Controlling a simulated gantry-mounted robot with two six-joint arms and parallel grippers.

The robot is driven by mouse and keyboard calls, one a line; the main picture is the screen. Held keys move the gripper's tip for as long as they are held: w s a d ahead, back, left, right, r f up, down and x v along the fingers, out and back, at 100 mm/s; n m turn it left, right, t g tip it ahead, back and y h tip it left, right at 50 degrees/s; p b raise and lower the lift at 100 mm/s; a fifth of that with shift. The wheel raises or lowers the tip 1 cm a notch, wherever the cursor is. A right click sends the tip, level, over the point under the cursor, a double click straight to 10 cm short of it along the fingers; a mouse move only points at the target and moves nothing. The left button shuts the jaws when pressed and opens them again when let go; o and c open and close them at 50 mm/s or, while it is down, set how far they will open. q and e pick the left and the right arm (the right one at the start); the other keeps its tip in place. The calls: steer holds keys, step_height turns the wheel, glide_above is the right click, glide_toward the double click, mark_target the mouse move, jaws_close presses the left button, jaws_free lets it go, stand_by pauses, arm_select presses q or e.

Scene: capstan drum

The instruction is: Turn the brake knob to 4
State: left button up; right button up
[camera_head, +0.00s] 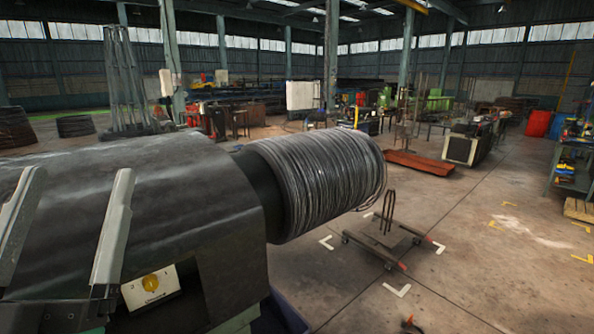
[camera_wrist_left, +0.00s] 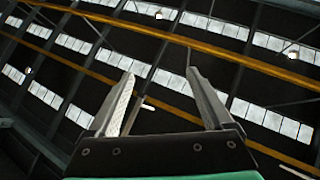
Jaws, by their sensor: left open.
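The brake knob (camera_head: 150,283) is a small yellow dial on a white plate (camera_head: 160,293), low on the front of the dark machine housing. Its scale markings are too small to read, so I cannot tell its setting. My left gripper (camera_head: 82,172) points upward at the left edge of the head view, its two grey fingers spread apart with nothing between them. It is above and left of the knob and not touching it. In the left wrist view the open gripper (camera_wrist_left: 160,73) faces the roof, and the knob is out of that view. My right gripper is not in view.
The housing (camera_head: 190,185) fills the left side, with a drum of coiled wire (camera_head: 318,180) sticking out to its right. A low wheeled trolley (camera_head: 385,235) stands on the floor beyond the drum. The concrete floor (camera_head: 470,265) at the right is mostly clear.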

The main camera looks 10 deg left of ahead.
arm_select(q)
steer(key=s+d+r+m+t+h, duration=0.1)
steer(key=s+d+r+m+h, duration=0.15)
steer(key=d+r+h, duration=0.5)
step_height(320, 180, up, 22)
steer(key=a+p, duration=0.2)
steer(key=p, duration=2.3)
steer(key=shift+s+a+p, duration=0.15)
steer(key=shift+s+p, duration=0.2)
